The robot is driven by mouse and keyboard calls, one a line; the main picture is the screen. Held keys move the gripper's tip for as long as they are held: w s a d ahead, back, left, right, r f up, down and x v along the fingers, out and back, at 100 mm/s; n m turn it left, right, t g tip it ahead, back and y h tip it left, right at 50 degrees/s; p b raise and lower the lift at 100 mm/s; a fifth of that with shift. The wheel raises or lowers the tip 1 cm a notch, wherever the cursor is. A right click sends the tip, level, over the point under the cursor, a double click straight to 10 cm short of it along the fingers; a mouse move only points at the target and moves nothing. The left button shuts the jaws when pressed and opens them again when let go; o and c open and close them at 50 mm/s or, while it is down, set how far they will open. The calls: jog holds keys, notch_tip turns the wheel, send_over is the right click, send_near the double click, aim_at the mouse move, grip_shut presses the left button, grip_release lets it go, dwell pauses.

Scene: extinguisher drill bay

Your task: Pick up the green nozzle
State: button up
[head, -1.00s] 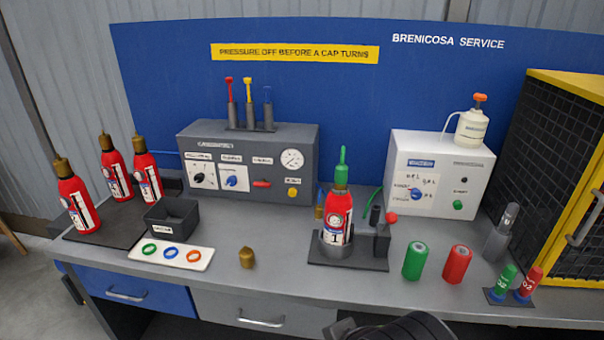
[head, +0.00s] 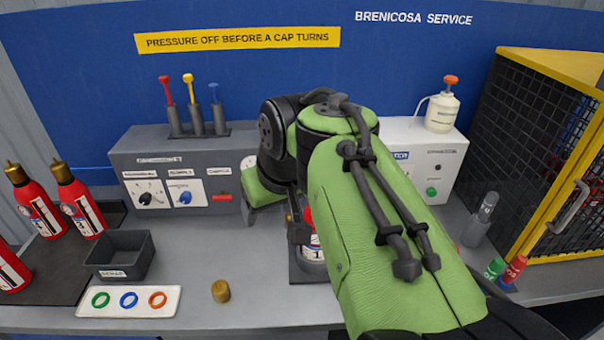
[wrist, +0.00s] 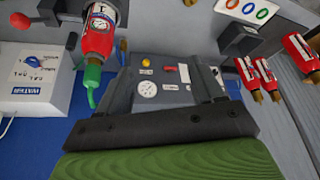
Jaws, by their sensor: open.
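The green nozzle (wrist: 92,80) sits on top of the red extinguisher (wrist: 98,35) in the wrist view, its thin tip pointing down in that picture. In the head view the nozzle is hidden behind my arm; only part of the extinguisher (head: 312,250) shows, in its stand. My gripper (wrist: 165,75) is open in the wrist view, with nothing between its dark fingers. The nozzle lies just left of the left finger there, outside the gap. I cannot tell how far apart they are in depth.
The grey control panel (head: 150,165) with a gauge stands behind, carrying red, yellow and blue tools (head: 193,115). A white box (head: 448,160) and yellow-framed cage (head: 540,150) stand right. A black bin (head: 120,255), ring tray (head: 85,308) and brass cap (head: 221,291) are at left front.

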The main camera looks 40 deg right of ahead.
jog(key=w+d+r+m+p, duration=0.1)
jog(key=d+r+m+p, duration=0.3)
jog(key=d, duration=1.3)
jog(key=w+f+b, duration=0.1)
jog(key=w+f, duration=0.1)
jog(key=f, duration=0.2)
jog(key=w+d+f+n+b, duration=0.1)
jog(key=f+b, duration=0.1)
jog(key=f, duration=0.3)
jog(key=w+d+f+n+b, duration=0.1)
jog(key=w+f+b, duration=0.1)
jog(key=f, duration=0.3)
jog(key=shift+w+g+h, duration=0.35)
jog(key=shift+g+h, duration=0.05)
jog(key=shift+s, duration=0.1)
jog(key=shift+c, duration=0.2)
jog(key=shift+r, duration=0.1)
jog(key=shift+c, duration=1.1)
jog(key=c, duration=1)
